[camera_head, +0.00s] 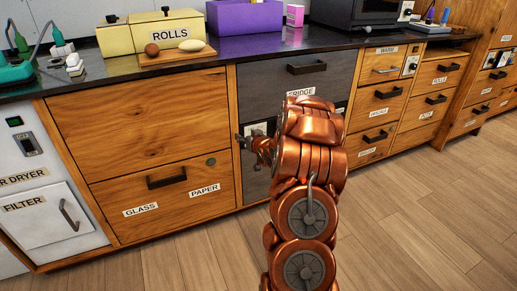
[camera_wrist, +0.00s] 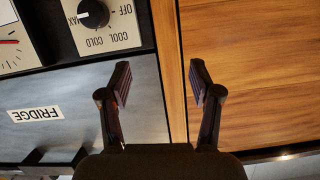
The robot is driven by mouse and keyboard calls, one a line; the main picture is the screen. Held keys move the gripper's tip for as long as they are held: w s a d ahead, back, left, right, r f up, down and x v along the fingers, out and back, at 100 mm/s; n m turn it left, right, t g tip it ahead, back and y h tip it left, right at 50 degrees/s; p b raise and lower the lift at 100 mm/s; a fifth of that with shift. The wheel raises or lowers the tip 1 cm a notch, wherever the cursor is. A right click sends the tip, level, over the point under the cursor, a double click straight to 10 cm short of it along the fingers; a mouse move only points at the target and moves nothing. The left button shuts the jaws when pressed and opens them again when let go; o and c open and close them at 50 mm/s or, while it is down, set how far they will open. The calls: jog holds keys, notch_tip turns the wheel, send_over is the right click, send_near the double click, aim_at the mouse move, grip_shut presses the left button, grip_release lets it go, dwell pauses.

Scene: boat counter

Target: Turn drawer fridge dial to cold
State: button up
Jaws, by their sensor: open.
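The fridge dial is a black round knob (camera_wrist: 93,13) on a white plate (camera_wrist: 122,28) at the top left of the wrist view. The plate reads OFF, COOL, COLD and MAX, upside down. A light mark shows on the knob's left side, near MAX; its exact setting is hard to tell. My gripper (camera_wrist: 160,78) is open and empty, its fingers apart from the knob and to its lower right. In the head view my gripper (camera_head: 243,142) is in front of the grey fridge drawer's (camera_head: 337,66) left edge, and my arm hides most of the panel.
A gauge (camera_wrist: 12,40) sits left of the dial. A wooden cabinet front (camera_wrist: 260,75) lies to the right. In the head view, the GLASS and PAPER drawer (camera_head: 160,198) is left of my gripper, with a black handle (camera_head: 166,179). The floor (camera_head: 400,220) in front is clear.

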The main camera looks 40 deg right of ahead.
jog(key=s+d+f+m+t+h+b, duration=0.1)
jog(key=s+d+f+t+b, duration=0.2)
jog(key=d+f, duration=0.4)
jog(key=b+x, duration=0.3)
jog(key=x, duration=0.4)
jog(key=shift+w+d+f, duration=0.25)
jog(key=shift+d+f, duration=0.05)
jog(key=shift+d, duration=0.15)
jog(key=shift+c, duration=0.2)
jog(key=c, duration=1.1)
